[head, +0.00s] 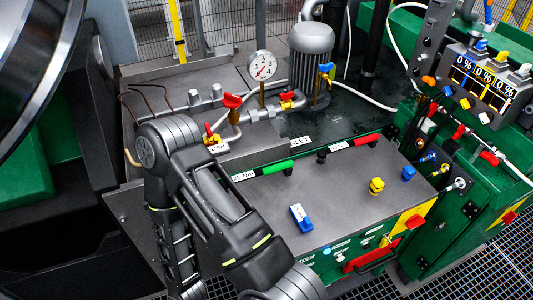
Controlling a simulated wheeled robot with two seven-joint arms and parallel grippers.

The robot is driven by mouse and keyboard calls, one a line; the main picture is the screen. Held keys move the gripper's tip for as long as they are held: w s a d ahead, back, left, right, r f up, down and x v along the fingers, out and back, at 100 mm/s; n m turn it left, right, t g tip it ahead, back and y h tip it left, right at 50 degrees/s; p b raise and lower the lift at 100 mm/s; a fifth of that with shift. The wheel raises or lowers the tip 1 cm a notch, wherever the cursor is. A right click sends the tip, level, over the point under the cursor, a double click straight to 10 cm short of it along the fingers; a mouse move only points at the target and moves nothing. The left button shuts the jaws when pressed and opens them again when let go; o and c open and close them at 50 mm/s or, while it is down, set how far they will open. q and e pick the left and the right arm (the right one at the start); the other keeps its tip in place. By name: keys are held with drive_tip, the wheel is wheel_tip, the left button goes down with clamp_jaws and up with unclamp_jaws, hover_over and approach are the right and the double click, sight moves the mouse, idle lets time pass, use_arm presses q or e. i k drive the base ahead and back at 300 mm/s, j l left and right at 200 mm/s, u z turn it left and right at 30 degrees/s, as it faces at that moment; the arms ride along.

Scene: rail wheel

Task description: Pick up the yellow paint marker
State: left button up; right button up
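A short, upright yellow piece (376,186) stands on the right part of the grey bench top (335,215). It is the only small loose-looking yellow thing on that top, but it is too small to tell surely whether it is the paint marker. Nothing touches it. A dark arm of mine crosses the left and lower middle of the head view, in front of the bench, and hides part of its left side. No gripper fingers of either hand show.
Near the yellow piece are a small blue piece (408,173) and a blue-and-white block (301,218). Green-handled (270,169) and red-handled (354,143) tools lie along the back edge. Behind stand a gauge (262,66) and a grey motor (311,62). The top's middle is clear.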

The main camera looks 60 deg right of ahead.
sight(378, 184)
drive_tip(key=z, duration=3)
drive_tip(key=l+u, duration=0.1)
drive_tip(key=u, duration=0.3)
drive_tip(key=l+u, duration=0.1)
drive_tip(key=u, duration=0.35)
drive_tip(key=l+u, duration=0.1)
drive_tip(key=u, duration=0.3)
drive_tip(key=l+u, duration=0.15)
drive_tip(key=u, duration=0.25)
drive_tip(key=k+l+u, duration=0.25)
drive_tip(key=l, duration=0.15)
drive_tip(key=l+u, duration=0.25)
drive_tip(key=l, duration=0.15)
drive_tip(key=k+l+u, duration=0.25)
drive_tip(key=k+l, duration=0.15)
drive_tip(key=l, duration=0.2)
drive_tip(key=k+l, duration=0.2)
drive_tip(key=l, duration=0.1)
